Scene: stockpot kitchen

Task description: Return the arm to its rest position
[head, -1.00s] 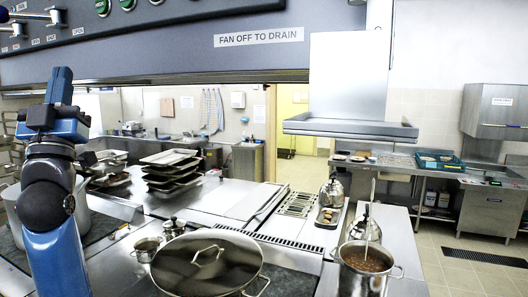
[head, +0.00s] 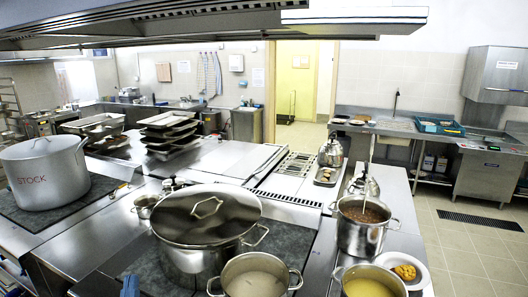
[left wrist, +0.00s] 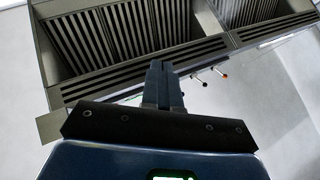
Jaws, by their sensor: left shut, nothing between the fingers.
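My left gripper (left wrist: 158,66) points up in the left wrist view, its two fingers together with nothing between them. Slatted hood filters show behind the fingers. In the head view only a small blue tip of my left arm or gripper (head: 130,287) shows at the bottom edge; the rest of the arm is out of frame. My right gripper is in neither view.
A stockpot marked STOCK (head: 45,175) stands at the left. A large lidded pot (head: 205,230) stands at front centre, with a soup pot (head: 361,232) to its right. Stacked trays (head: 168,135) lie behind. The extractor hood (head: 230,25) hangs overhead.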

